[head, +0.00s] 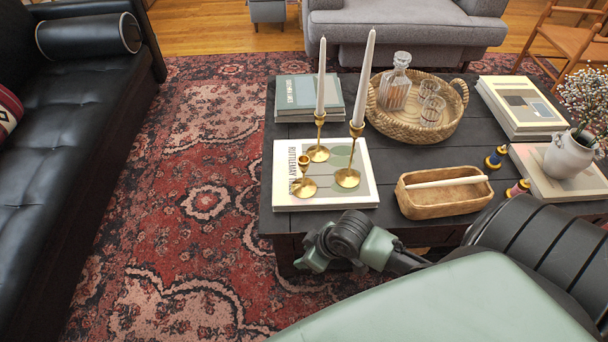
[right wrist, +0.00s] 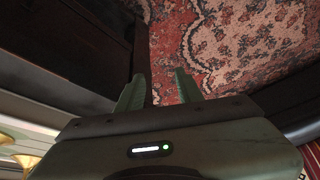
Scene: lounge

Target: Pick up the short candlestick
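The short candlestick (head: 304,182) is gold, stands upright without a candle, and sits at the left front of a white-edged book (head: 360,195) on the dark coffee table. Two taller gold candlesticks with white candles stand behind it (head: 319,152) and to its right (head: 348,176). My right gripper (head: 312,262) is in front of the table's near edge, apart from the short candlestick. In the right wrist view its two green fingers (right wrist: 160,88) are spread with nothing between them. Gold pieces show at that view's lower left edge, too cropped to tell apart. My left gripper is out of view.
A wooden tray (head: 445,202) with a white stick lies right of the book. A wicker basket (head: 420,128) with a decanter and glasses stands behind. A black sofa (head: 75,130) is at left; patterned rug (head: 205,200) lies clear between.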

